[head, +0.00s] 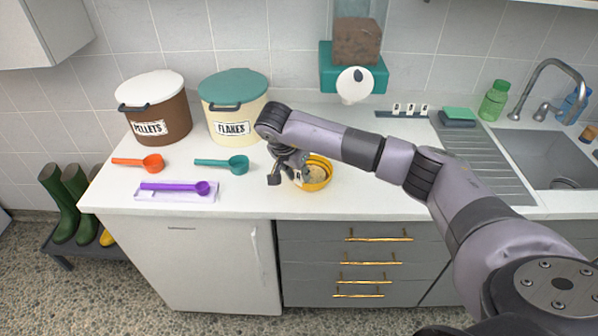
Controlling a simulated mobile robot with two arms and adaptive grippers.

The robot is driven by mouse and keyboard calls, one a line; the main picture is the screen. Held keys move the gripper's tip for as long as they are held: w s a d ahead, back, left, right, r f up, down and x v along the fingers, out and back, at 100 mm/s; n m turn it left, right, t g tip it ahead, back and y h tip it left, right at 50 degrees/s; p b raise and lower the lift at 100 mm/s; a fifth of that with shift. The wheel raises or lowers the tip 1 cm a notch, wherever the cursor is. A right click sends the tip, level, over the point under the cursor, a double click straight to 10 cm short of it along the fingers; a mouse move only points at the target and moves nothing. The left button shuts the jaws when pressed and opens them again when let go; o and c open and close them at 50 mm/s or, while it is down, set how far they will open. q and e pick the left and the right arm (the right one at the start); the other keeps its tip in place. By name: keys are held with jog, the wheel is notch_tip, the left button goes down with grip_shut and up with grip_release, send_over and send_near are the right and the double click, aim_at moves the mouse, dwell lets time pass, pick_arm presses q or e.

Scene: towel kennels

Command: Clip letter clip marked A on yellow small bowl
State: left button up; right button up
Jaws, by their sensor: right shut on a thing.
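The small yellow bowl (319,184) stands on the white counter near its front edge, with some light brown content in it. My right gripper (286,178) is at the bowl's left rim, pointing down, and is shut on a small white clip (296,174). The clip is partly hidden by the fingers; I cannot read its letter clearly, nor tell whether it grips the rim. Several white letter clips (411,109) stand on a dark strip at the back of the counter. My left gripper is not in view.
A purple scoop (175,188) lies on a white tray at the front left. Orange (152,163) and teal (237,165) scoops lie behind it. The PELLETS bin (160,115) and FLAKES bin (235,112) stand at the back. A dispenser (354,70) hangs on the wall. A sink (555,158) is right.

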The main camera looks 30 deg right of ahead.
jog(key=shift+f, duration=0.15)
dwell(0.4)
jog(key=o, duration=0.8)
jog(key=shift+o, duration=0.3)
jog(key=o, duration=0.5)
jog(key=shift+c, duration=0.2)
jog(key=shift+r+p, duration=1.3)
jog(key=shift+r, duration=1.2)
